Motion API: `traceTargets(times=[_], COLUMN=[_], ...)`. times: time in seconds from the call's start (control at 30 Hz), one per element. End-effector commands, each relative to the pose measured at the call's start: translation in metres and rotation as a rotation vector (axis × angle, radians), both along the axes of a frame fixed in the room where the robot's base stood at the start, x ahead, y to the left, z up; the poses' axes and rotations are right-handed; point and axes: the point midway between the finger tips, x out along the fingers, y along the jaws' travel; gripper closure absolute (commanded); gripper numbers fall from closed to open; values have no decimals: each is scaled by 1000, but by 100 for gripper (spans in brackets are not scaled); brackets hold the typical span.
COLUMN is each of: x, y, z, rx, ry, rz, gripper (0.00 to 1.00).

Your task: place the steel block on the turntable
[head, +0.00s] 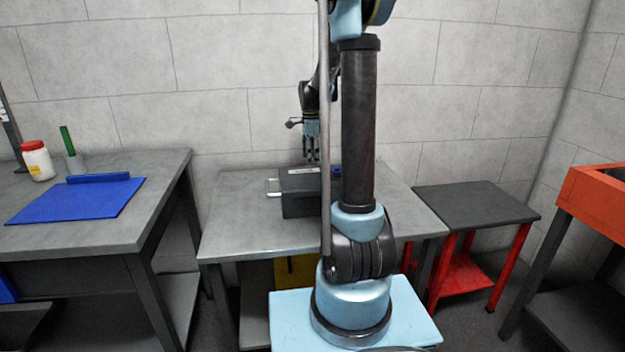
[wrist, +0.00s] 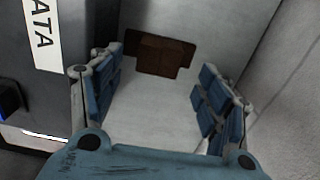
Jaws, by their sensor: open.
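My gripper (head: 311,152) points down above the back of the middle table, behind a dark box-shaped machine. In the wrist view, my gripper (wrist: 163,82) is open, its blue-padded fingers wide apart with nothing between the pads. A brown, stepped block-like thing (wrist: 158,55) lies beyond the fingertips on a pale surface. I cannot tell if it is the steel block. The dark machine (head: 299,198) also shows at the left of the wrist view (wrist: 70,75) with a label ending "ATA". I cannot make out a turntable; my arm hides part of the table.
The grey middle table (head: 230,220) has free room at its left. A left bench (head: 165,175) holds a blue mat (head: 75,203), a red-lidded jar (head: 38,162) and a cup with a green item (head: 74,160). A red-legged stand (head: 478,202) and an orange tray (head: 595,205) are right.

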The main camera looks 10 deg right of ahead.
Motion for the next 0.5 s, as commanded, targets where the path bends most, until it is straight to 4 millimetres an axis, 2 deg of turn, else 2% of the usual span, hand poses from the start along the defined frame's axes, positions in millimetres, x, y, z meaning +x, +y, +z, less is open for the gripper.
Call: traceTargets(times=[0.27, 0.5], x=[0, 0], y=[0, 0], z=[-16, -47], rx=[0, 0], ry=[0, 0], rz=[0, 0], gripper=[30, 30])
